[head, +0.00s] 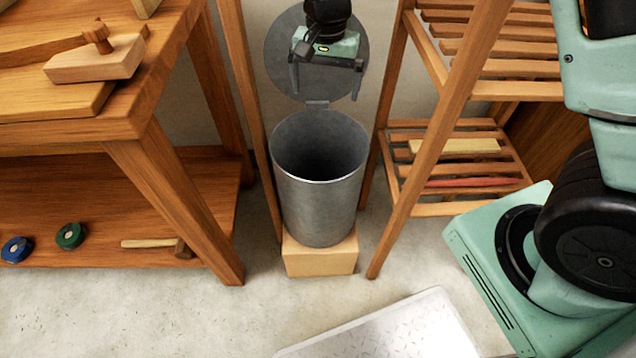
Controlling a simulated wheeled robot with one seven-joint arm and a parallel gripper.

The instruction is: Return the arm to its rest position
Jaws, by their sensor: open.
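My gripper (325,88) is at the top middle of the head view, pointing down. Its two fingers are wide apart with nothing between them. It shows in front of the round grey lid (279,57), which stands raised on its hinge at the back of a metal bin (318,205). The gripper appears above the bin's opening; whether it touches the lid I cannot tell. My wrist goes out of the picture at the top, so the middle of my arm is hidden. Large green and black parts of mine fill the right side.
The bin stands on a wooden block (320,262) between two wooden uprights. A workbench (70,130) at left holds a wooden float (95,62); its lower shelf holds two tape rolls and a hammer (150,243). A slatted rack (455,160) stands right. Floor in front is partly clear.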

